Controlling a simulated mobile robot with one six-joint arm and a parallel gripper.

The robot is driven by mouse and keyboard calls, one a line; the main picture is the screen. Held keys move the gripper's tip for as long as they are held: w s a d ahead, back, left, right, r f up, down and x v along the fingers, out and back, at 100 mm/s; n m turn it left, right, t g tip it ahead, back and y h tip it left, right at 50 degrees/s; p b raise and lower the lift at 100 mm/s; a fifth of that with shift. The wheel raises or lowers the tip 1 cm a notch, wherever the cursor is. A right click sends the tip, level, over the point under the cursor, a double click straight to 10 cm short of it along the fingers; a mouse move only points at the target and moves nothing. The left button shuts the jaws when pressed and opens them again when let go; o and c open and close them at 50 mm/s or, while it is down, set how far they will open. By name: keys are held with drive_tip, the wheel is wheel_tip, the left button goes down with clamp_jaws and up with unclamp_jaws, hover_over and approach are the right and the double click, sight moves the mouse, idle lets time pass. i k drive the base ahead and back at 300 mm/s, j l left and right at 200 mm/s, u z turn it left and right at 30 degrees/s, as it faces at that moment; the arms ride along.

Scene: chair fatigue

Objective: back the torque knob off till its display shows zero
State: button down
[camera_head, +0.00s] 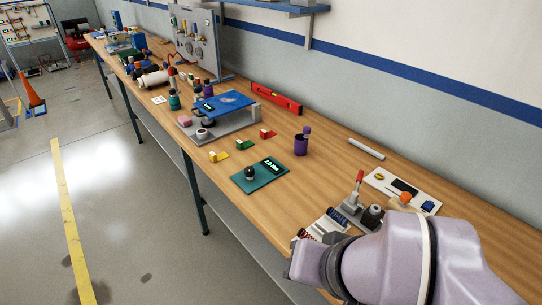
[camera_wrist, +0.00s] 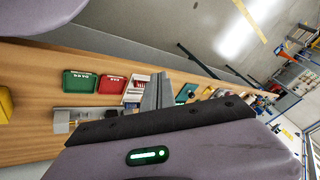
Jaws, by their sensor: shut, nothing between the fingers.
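A dark round torque knob (camera_head: 250,173) stands on a teal plate (camera_head: 262,184) near the front edge of the bench. A small black display (camera_head: 272,166) with lit green characters sits beside it on the plate; they are too small to read surely. In the wrist view a teal patch (camera_wrist: 186,92), likely the same plate, shows just past my gripper's fingers. My gripper (camera_wrist: 158,80) is shut and empty, apart from the knob. In the head view my arm fills the lower right and hides the fingers.
A purple cup (camera_head: 301,146), small coloured blocks and a blue-topped stand (camera_head: 228,105) are behind the plate. A clamp with a red lever (camera_head: 358,185) and a white panel (camera_head: 402,189) are near my arm. In the wrist view, green (camera_wrist: 79,85) and red trays (camera_wrist: 112,84) lie on the bench.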

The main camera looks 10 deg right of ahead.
sight(250, 171)
drive_tip(key=i+j+u, duration=0.15)
drive_tip(key=i+j, duration=0.15)
drive_tip(key=i+j+u, duration=0.2)
drive_tip(key=i, duration=0.35)
